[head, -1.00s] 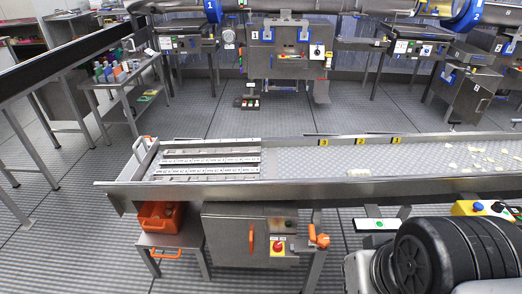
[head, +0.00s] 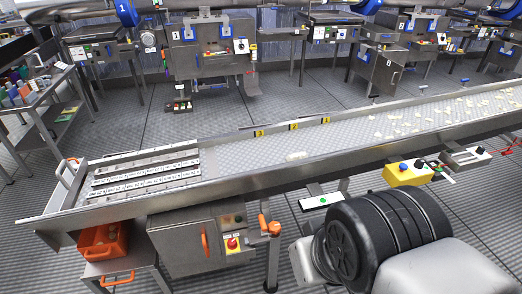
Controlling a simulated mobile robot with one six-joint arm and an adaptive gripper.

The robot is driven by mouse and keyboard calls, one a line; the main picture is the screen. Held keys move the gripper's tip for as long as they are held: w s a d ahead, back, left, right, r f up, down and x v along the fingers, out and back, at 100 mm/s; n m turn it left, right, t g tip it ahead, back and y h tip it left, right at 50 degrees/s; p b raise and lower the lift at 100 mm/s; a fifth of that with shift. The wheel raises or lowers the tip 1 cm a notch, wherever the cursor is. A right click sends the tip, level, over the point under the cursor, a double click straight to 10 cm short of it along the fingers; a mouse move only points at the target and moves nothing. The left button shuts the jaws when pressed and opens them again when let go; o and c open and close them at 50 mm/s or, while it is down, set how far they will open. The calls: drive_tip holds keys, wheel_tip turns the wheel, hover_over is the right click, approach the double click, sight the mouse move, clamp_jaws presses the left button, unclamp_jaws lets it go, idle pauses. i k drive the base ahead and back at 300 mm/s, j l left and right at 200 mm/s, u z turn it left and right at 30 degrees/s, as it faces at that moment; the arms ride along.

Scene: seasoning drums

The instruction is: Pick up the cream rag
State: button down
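I cannot pick out a cream rag with certainty. A small pale piece (head: 297,156) lies alone on the conveyor belt (head: 250,160), but it is too small to tell whether it is cloth. My gripper is not in the head view.
The long conveyor with metal side walls crosses the view. Several cream bits (head: 430,115) are scattered on its right half. A grey cabinet (head: 185,247) with a red knob stands below it. A side table (head: 38,92) with coloured bottles is at left.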

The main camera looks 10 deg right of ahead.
sight(294, 157)
drive_tip(key=i+l+u, duration=0.15)
drive_tip(key=i+l, duration=0.2)
drive_tip(key=i+l+u, duration=0.1)
drive_tip(key=i+l, duration=0.25)
drive_tip(key=i+l+u, duration=0.15)
drive_tip(key=i+l, duration=0.15)
drive_tip(key=l, duration=0.25)
drive_tip(key=i+l+u, duration=0.15)
drive_tip(key=i+l, duration=0.15)
drive_tip(key=l, duration=0.2)
